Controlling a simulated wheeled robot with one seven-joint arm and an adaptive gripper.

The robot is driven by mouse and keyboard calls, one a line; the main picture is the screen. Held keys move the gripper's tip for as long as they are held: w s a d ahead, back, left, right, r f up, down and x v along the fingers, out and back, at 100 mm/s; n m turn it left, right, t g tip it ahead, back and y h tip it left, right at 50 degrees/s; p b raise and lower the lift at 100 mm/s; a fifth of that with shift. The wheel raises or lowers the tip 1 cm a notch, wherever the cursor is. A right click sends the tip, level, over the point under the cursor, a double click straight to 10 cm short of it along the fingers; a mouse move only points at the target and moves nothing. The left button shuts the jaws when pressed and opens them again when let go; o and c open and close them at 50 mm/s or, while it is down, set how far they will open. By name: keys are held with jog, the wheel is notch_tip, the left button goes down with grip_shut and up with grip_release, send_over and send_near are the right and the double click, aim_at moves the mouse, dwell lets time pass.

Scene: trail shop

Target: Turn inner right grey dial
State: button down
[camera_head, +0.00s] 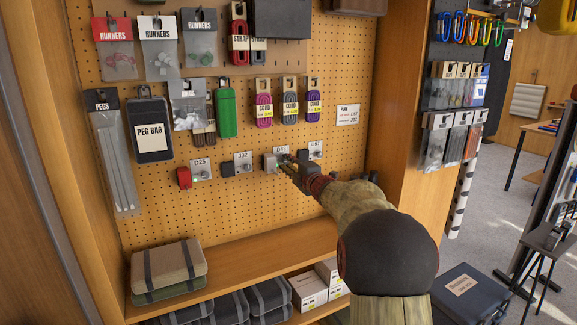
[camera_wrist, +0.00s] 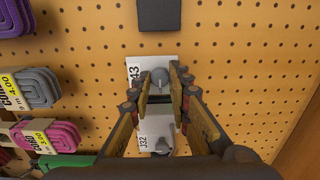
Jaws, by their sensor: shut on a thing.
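The inner right grey dial (camera_wrist: 160,77) is a round knob on a white plate marked D43 (camera_head: 281,150), on the pegboard wall. My gripper (camera_wrist: 161,75) has one finger on each side of this dial and is shut on it. In the head view my gripper (camera_head: 287,164) reaches the wall from the right and largely hides the dial. The neighbouring J32 dial (camera_wrist: 162,146) shows below it in the wrist view. The D25 dial (camera_head: 204,175) is at the far left of the row.
A red block (camera_head: 184,178), a black block (camera_head: 228,169) and a grey block (camera_head: 269,162) stick out beside the plates. Cord packs (camera_head: 264,109) hang above the row. A wooden shelf (camera_head: 240,262) with folded goods is below. Bare pegboard lies between the row and the shelf.

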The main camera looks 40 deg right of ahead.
jog(key=shift+f, duration=0.15)
jog(key=c, duration=1.9)
grip_release()
jog(key=shift+a, duration=0.1)
jog(key=v, duration=1.2)
